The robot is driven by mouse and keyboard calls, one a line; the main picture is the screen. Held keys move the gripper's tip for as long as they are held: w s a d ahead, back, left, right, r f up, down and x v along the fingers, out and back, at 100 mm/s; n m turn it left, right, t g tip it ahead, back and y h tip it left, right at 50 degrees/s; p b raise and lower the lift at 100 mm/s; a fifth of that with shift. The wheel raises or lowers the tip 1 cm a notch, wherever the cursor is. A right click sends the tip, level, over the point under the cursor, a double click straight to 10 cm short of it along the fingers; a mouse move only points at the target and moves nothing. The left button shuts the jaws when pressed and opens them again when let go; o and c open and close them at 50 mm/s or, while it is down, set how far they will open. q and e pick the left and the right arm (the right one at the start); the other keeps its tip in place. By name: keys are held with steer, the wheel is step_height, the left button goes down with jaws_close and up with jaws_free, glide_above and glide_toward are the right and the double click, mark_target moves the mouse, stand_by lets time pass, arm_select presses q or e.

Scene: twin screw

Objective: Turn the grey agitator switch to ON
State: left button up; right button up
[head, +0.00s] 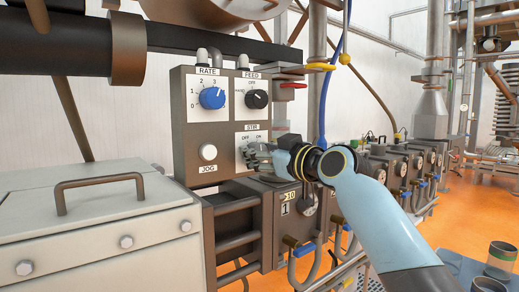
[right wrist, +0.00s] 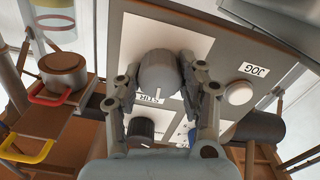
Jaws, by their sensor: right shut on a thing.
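My left gripper is not in view.
A blue RATE dial (head: 212,97) and a black FEED dial (head: 257,98) sit above the switch. A pale JOG button (head: 208,152) is to its left. A red lever (head: 293,86) sticks out right of the panel. A white cabinet (head: 95,225) stands at left.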

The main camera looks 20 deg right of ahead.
steer(key=m+p, duration=0.1)
steer(key=m, duration=0.3)
steer(key=shift+p, duration=0.35)
steer(key=shift+d+m+p, duration=0.1)
steer(key=shift+m+p, duration=0.45)
steer(key=shift+m, duration=1.05)
steer(key=o, duration=1.2)
steer(key=v, duration=1.2)
